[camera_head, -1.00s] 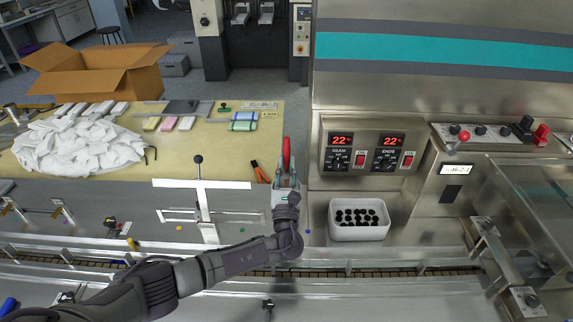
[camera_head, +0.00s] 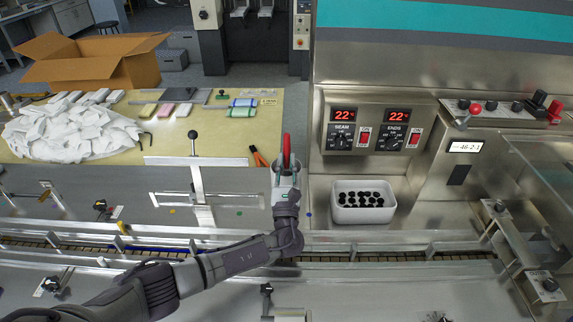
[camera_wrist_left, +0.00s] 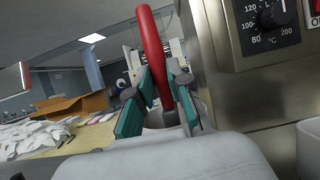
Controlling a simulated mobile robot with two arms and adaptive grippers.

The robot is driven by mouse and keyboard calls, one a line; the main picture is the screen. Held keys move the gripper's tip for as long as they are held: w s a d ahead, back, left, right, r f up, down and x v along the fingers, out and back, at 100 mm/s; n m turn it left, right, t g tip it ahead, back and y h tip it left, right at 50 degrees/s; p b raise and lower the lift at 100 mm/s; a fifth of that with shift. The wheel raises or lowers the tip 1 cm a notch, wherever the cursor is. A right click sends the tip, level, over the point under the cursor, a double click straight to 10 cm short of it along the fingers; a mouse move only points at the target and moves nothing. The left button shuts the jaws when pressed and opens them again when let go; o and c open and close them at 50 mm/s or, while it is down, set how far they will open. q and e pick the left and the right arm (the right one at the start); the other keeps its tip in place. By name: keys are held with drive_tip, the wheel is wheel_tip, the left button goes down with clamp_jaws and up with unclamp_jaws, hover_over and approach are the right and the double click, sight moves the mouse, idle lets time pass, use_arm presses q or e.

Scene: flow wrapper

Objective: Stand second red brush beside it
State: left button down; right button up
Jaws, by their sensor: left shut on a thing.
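A red brush (camera_head: 287,148) is in my left gripper (camera_head: 286,172), with its red handle pointing up. In the left wrist view the red handle (camera_wrist_left: 152,45) rises, slightly tilted, between the teal pads of the left gripper (camera_wrist_left: 158,103), which is shut on it. The brush's lower end is hidden by the gripper. The gripper is over the steel surface, left of the white bin. I cannot make out another red brush. My right gripper is not in view.
The white bin (camera_head: 362,215) holds several black pieces. The machine panel (camera_head: 372,128) with red displays stands close on the right. Orange-handled pliers (camera_head: 259,157) lie at the bench edge. A white T-shaped fixture (camera_head: 196,178) stands to the left.

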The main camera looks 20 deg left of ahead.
sight(287, 136)
use_arm(q)
drive_tip(key=shift+s+f, duration=0.2)
drive_tip(key=shift+f, duration=0.5)
drive_tip(key=c, duration=1.4)
unclamp_jaws()
drive_tip(key=shift+c, duration=0.2)
drive_tip(key=o, duration=0.4)
drive_tip(key=shift+w+f, duration=0.1)
drive_tip(key=shift+w, duration=0.2)
drive_tip(key=shift+o, duration=0.2)
drive_tip(key=shift+s+r, duration=0.1)
drive_tip(key=shift+r, duration=0.4)
wheel_tip(287, 136, up, 9)
drive_tip(key=shift+r, duration=0.15)
